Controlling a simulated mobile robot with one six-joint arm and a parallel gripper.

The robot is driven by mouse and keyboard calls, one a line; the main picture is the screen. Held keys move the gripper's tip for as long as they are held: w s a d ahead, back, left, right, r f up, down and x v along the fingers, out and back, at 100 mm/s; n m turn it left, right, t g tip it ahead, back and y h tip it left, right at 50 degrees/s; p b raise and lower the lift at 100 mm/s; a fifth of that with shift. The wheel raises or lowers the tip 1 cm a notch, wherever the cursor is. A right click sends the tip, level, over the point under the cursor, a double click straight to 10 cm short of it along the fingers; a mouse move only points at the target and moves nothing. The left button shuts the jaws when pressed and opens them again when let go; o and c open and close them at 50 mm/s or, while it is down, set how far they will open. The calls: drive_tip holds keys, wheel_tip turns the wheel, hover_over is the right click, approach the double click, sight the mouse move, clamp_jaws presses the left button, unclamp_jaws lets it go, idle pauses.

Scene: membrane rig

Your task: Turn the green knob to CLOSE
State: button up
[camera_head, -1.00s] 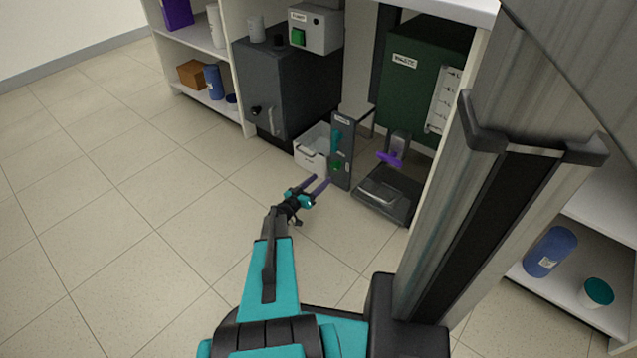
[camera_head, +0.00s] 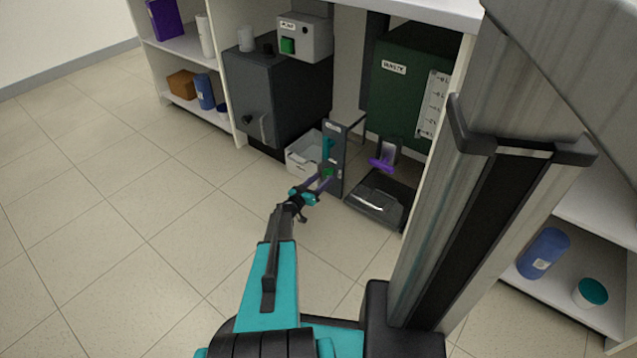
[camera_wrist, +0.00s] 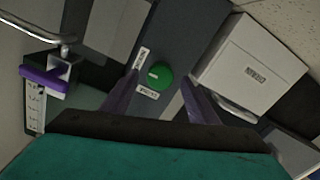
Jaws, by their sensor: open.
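The green knob (camera_wrist: 159,76) sits on a dark grey panel (camera_wrist: 185,30) in the wrist view, between two small white labels whose words I cannot read. In the head view the knob (camera_head: 328,172) shows low on the upright panel (camera_head: 338,150), partly behind my fingertips. My gripper (camera_wrist: 158,90) is open, with its two purple fingers on either side of the knob in the picture. I cannot tell whether either finger touches it. In the head view my gripper (camera_head: 322,180) reaches up to the panel's front.
A white bin (camera_head: 303,155) stands left of the panel. A dark grey cabinet (camera_head: 270,95) stands behind left. The floor at left is clear.

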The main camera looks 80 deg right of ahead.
drive_tip(key=shift+p+x, duration=0.3)
drive_tip(key=shift+x, duration=0.55)
drive_tip(key=shift+c, duration=0.2)
drive_tip(key=c, duration=1)
drive_tip(key=shift+o, duration=0.2)
drive_tip(key=shift+s+n+p, duration=0.1)
drive_tip(key=shift+n+p, duration=2.7)
drive_tip(key=shift+p, duration=2.25)
drive_tip(key=shift+n, duration=0.7)
